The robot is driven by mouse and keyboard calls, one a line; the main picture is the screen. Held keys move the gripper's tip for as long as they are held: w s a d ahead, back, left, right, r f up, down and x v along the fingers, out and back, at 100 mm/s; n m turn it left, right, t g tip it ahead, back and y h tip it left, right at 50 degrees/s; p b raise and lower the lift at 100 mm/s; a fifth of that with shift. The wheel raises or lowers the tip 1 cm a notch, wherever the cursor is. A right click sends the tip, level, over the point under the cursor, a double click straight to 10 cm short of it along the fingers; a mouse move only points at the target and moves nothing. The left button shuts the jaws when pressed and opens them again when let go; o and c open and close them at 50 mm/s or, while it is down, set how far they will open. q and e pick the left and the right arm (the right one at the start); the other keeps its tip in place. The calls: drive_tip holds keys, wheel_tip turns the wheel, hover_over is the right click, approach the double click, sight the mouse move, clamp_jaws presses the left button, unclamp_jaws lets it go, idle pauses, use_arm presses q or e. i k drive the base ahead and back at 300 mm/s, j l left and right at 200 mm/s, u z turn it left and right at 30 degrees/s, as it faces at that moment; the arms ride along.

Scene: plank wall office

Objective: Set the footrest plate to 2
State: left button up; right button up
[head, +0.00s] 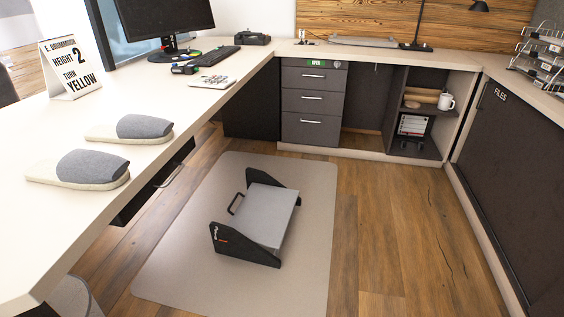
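The footrest stands on a pale floor mat (178,270) in the middle of the floor. Its grey footrest plate (262,215) sits between two black side panels, the near one (243,246) bearing small white and orange marks. A dark bar handle (236,204) sticks out from the plate's left edge. The plate looks slightly tilted; its height setting is too small to read. A card (70,68) on the desk at the left reads "E. Neither of my grippers is in view.
Drawers (312,103) and open shelves stand at the back, a dark "FILES" cabinet (515,170) at the right. The wood floor around the mat is clear.

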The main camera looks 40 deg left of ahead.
sight(263, 215)
drive_tip(key=i+u, duration=0.1)
drive_tip(key=i, duration=0.75)
drive_tip(key=i+l, duration=0.15)
drive_tip(key=i, duration=0.7)
drive_tip(key=i+j+u, duration=0.15)
drive_tip(key=i+u, duration=0.15)
drive_tip(key=u, duration=0.15)
drive_tip(key=i+u, duration=0.3)
drive_tip(key=u, duration=0.15)
drive_tip(key=i+u, duration=0.3)
drive_tip(key=u, duration=0.15)
drive_tip(key=i+l+u, duration=0.2)
drive_tip(key=u, duration=0.2)
drive_tip(key=i+u, duration=0.4)
drive_tip(key=i+l+u, duration=0.2)
drive_tip(key=u, duration=0.2)
drive_tip(key=i, duration=0.1)
